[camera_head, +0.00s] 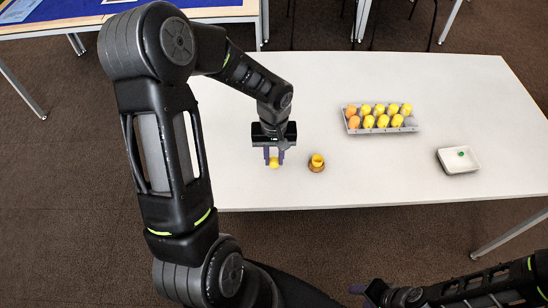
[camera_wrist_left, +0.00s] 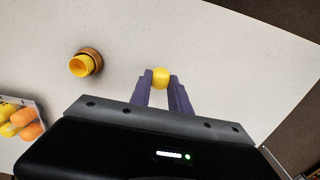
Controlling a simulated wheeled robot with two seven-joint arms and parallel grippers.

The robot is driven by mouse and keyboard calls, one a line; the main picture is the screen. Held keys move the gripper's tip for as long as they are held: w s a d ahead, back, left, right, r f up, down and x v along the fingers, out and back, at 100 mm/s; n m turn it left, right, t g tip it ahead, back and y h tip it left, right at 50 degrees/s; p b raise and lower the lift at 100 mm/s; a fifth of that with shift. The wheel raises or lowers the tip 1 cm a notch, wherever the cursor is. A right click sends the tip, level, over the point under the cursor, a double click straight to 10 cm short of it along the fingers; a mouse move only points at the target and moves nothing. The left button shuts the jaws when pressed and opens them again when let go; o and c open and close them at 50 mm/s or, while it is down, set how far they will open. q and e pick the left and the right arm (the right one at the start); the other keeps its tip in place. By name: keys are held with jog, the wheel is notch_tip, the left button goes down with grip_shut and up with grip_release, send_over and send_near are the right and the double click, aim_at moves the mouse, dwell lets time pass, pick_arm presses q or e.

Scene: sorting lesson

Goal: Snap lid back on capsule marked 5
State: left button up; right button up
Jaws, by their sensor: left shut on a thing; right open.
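My left gripper (camera_head: 274,159) is shut on a small yellow lid (camera_head: 274,163). The lid also shows between the fingertips in the left wrist view (camera_wrist_left: 161,77). A yellow capsule body (camera_head: 317,159) stands upright in a brown holder (camera_head: 317,168), to the right of the left gripper and apart from it. In the left wrist view the capsule (camera_wrist_left: 81,66) looks open at the top. No number can be read on it. My right gripper (camera_head: 370,291) is low in the head view, off the table's front edge, open and empty.
A grey egg-type carton (camera_head: 411,126) with several yellow and orange capsules stands at the back right. The table (camera_head: 350,185) is clear around the holder.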

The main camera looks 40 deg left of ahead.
pick_arm(q)
jog(key=shift+r+p, duration=0.95)
jog(key=shift+r, duration=0.9)
pick_arm(e)
notch_tip(320, 180, up, 2)
jog(key=shift+r, duration=0.15)
pick_arm(q)
jog(key=w+d+r+m, duration=0.7)
jog(key=w+d+r, duration=0.3)
jog(key=d, duration=0.2)
jog(key=shift+w+d+r, duration=0.15)
jog(key=shift+w+d, duration=0.05)
pick_arm(e)
jog(key=shift+s, duration=0.15)
jog(key=shift+c, duration=0.3)
